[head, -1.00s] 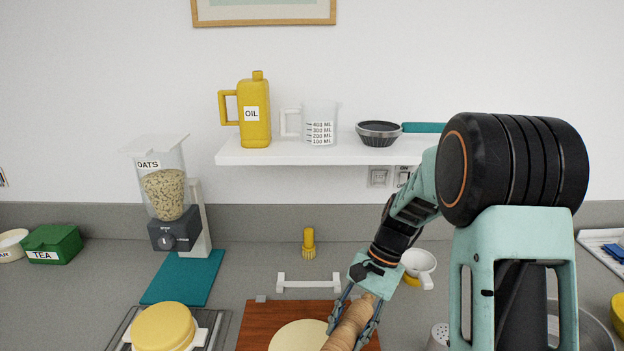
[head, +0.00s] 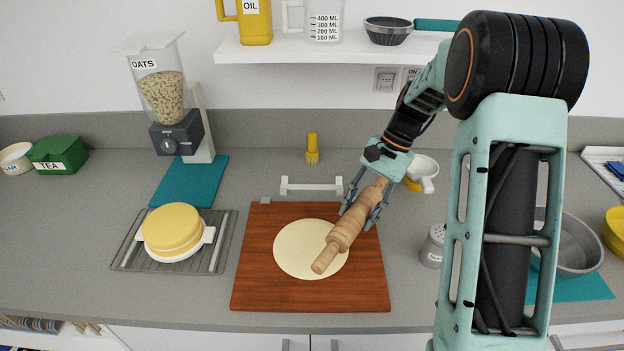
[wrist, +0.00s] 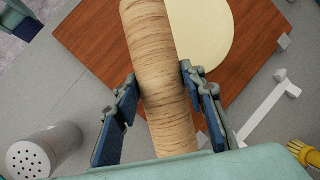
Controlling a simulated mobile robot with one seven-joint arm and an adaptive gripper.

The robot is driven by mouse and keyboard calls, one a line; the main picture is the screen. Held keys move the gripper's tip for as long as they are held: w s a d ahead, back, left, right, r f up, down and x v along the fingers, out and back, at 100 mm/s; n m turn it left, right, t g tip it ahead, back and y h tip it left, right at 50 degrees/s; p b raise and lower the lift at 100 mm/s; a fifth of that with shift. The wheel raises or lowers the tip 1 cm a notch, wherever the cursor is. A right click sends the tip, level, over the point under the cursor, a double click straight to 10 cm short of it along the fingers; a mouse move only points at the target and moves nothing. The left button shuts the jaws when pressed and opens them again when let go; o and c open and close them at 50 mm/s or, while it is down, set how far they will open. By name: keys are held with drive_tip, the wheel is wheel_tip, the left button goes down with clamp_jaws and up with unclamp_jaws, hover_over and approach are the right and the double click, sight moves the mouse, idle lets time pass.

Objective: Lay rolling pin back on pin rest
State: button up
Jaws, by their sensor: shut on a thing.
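The wooden rolling pin (head: 347,231) is held by my gripper (head: 366,205) over the right part of the board. It points diagonally, one handle toward the lower left. In the wrist view the pin (wrist: 158,75) lies between the two blue-padded fingers of my gripper (wrist: 160,105), which are shut on its barrel. The white pin rest (head: 311,188) is a low bar with raised ends on the counter, behind the board; it is empty. It also shows in the wrist view (wrist: 262,110), to the right of my gripper.
A round of dough (head: 300,250) lies on the brown board (head: 260,290). A yellow brush (head: 312,148) stands behind the rest. A yellow-topped dish (head: 172,232) sits on a rack at left.

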drive_tip(key=w+a+r+m+t+b, duration=0.4)
drive_tip(key=w+a+r+m+b, duration=0.1)
drive_tip(key=m, duration=0.6)
drive_tip(key=shift+w+a+r+m+t, duration=0.35)
drive_tip(key=shift+w+a+r, duration=0.45)
drive_tip(key=shift+a, duration=0.4)
drive_tip(key=shift+f, duration=0.1)
drive_tip(key=w+a+f, duration=0.1)
drive_tip(key=w+f, duration=0.2)
drive_tip(key=w, duration=0.1)
drive_tip(key=w+a+f+p, duration=0.1)
drive_tip(key=w+f, duration=0.1)
drive_tip(key=w, duration=0.2)
drive_tip(key=w+a+f, duration=0.1)
drive_tip(key=w+f, duration=0.2)
drive_tip(key=w, duration=0.1)
drive_tip(key=shift+w+f+p, duration=0.3)
drive_tip(key=shift+w+p, duration=0.05)
drive_tip(key=shift+w+f, duration=0.25)
drive_tip(key=shift+f, duration=0.15)
drive_tip(key=shift+w+f+p, duration=0.15)
drive_tip(key=shift+f+p, duration=0.1)
drive_tip(key=shift+f, duration=0.55)
drive_tip(key=shift+w+f+p, duration=0.1)
drive_tip(key=shift+f+p, duration=0.1)
drive_tip(key=shift+f, duration=0.55)
